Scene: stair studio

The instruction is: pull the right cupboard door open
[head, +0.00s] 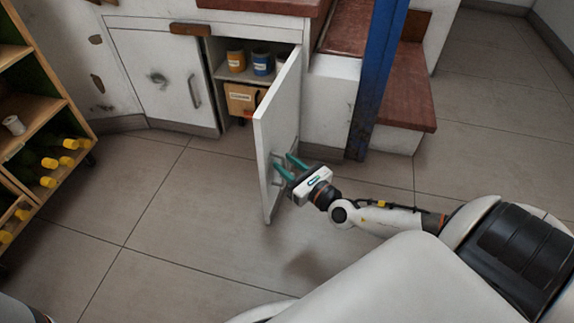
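The right cupboard door (283,125) is white and stands swung well out from the cupboard, almost edge-on to me. Its handle (276,161) is on the outer face and partly hidden by the fingers. My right gripper (288,166) is at that outer face, right by the handle. Its two green fingers show apart, with a gap between them. I cannot tell whether they touch the handle. The left cupboard door (163,78) is closed. My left gripper is not in view.
Inside the open cupboard are an orange tin (236,61), a blue tin (262,64) and a cardboard box (241,98). A blue post (376,75) and red-brown steps (405,95) stand right of the door. A wooden bottle rack (42,107) is at left. The floor in front is clear.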

